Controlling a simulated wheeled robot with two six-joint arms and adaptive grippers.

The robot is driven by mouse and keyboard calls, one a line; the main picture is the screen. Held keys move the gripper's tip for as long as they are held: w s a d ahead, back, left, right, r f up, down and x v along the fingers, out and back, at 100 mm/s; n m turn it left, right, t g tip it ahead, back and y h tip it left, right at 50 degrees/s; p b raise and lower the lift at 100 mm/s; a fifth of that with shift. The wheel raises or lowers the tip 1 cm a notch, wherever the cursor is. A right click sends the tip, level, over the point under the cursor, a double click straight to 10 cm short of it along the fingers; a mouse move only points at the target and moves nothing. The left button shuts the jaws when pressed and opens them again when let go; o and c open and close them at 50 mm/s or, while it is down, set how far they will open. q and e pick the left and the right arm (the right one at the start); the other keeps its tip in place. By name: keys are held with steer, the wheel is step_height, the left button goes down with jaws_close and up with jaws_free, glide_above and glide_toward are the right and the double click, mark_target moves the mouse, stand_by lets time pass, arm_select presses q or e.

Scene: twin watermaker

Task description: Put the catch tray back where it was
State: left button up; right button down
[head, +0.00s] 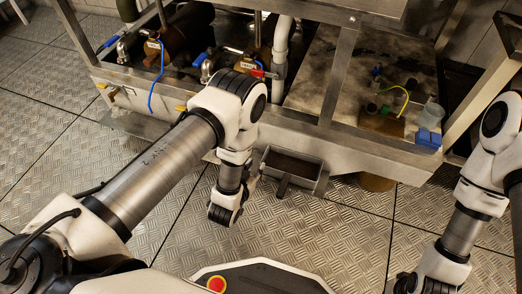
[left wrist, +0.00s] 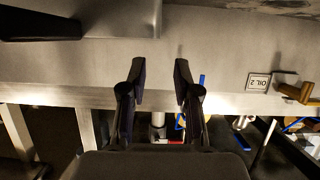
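The catch tray (head: 292,166) is a dark open-topped metal box with a short handle bar at its front, at the lower front edge of the steel skid. In the left wrist view a grey wall and dark part, seemingly the tray (left wrist: 118,22), show at the upper left. My left gripper (left wrist: 160,75) is open with nothing between its two dark fingers, which face the skid's bare metal front beside the tray. In the head view its fingers are mostly hidden behind my wrist. My right wrist is at the lower right; its fingers do not show.
The steel skid (head: 355,150) carries pipes, valves and hoses. A plate marked OIL 2 (left wrist: 258,82) and a brass valve (left wrist: 298,92) are beside my left gripper. A brown round container (head: 376,182) stands under the skid. The checker-plate floor (head: 325,235) in front is clear.

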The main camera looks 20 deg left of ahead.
arm_select(q)
steer(key=s+a+g, duration=0.3)
steer(key=s+g, duration=0.3)
steer(key=s, duration=0.7)
steer(key=s+a+n+g, duration=0.1)
steer(key=s+a+g, duration=0.3)
steer(key=s, duration=0.9)
steer(key=g, duration=0.3)
steer(key=shift+r+g+y, duration=0.15)
steer(key=shift+g+y, duration=0.15)
